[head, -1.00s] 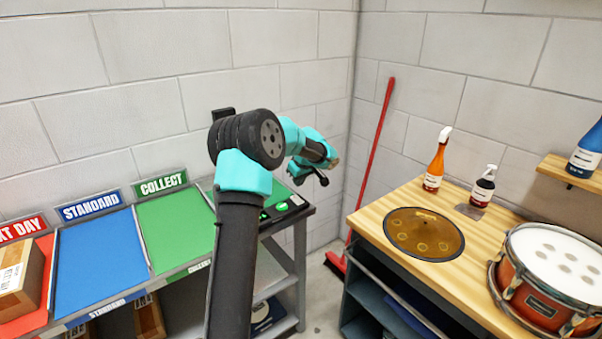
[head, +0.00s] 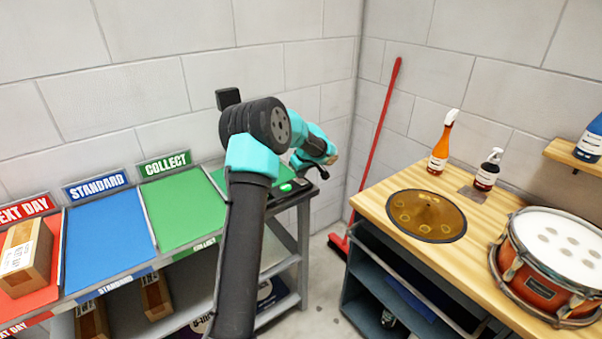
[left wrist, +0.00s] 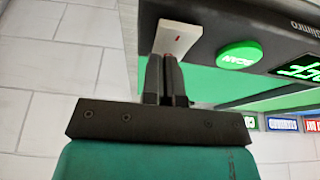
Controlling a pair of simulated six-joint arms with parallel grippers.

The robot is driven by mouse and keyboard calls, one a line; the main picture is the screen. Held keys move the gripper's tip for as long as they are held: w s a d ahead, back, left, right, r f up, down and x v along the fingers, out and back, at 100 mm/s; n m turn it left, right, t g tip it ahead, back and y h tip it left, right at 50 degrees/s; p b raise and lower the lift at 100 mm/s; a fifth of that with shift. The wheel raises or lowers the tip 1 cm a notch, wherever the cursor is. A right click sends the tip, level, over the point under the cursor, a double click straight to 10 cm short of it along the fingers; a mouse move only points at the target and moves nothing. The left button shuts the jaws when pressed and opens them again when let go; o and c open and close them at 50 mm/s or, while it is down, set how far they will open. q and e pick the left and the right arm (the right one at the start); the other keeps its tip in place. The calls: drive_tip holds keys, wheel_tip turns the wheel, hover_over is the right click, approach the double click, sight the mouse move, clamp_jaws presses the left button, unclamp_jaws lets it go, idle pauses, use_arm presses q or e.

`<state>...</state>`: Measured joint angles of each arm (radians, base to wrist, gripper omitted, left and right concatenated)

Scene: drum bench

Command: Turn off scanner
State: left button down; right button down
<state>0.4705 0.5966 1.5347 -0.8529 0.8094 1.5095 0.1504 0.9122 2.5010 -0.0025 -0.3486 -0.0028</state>
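The scanner (head: 280,196) is a dark unit with green lit parts at the right end of the parcel bench. In the left wrist view its dark housing (left wrist: 222,32) carries a round green SCAN button (left wrist: 240,54), a lit green display (left wrist: 300,68) and a pale rocker switch (left wrist: 180,36) with a small red mark. My left gripper (left wrist: 164,62) is shut and empty, its fingertips at the lower edge of the switch; I cannot tell whether they touch. In the head view, my left arm partly hides the scanner. My right gripper is not in view.
Red, blue (head: 105,240) and green (head: 180,212) parcel bays lie left of the scanner, with a box (head: 26,258) on the red one. A red broom (head: 378,140) leans in the corner. The wooden bench (head: 470,205) at right holds a drum, a gold disc and bottles.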

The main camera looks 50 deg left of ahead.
use_arm(q)
drive_tip(key=shift+s+d+f, duration=0.15)
drive_tip(key=shift+f, duration=0.25)
drive_tip(key=shift+s+d, duration=0.1)
drive_tip(key=shift+d, duration=0.2)
drive_tip(key=shift+d+r, duration=0.1)
drive_tip(key=shift+d, duration=0.35)
drive_tip(key=shift+r, duration=0.55)
drive_tip(key=a+v, duration=0.1)
drive_tip(key=v, duration=1.2)
drive_tip(key=shift+r, duration=0.3)
drive_tip(key=shift+a+r, duration=0.25)
drive_tip(key=shift+a, duration=0.35)
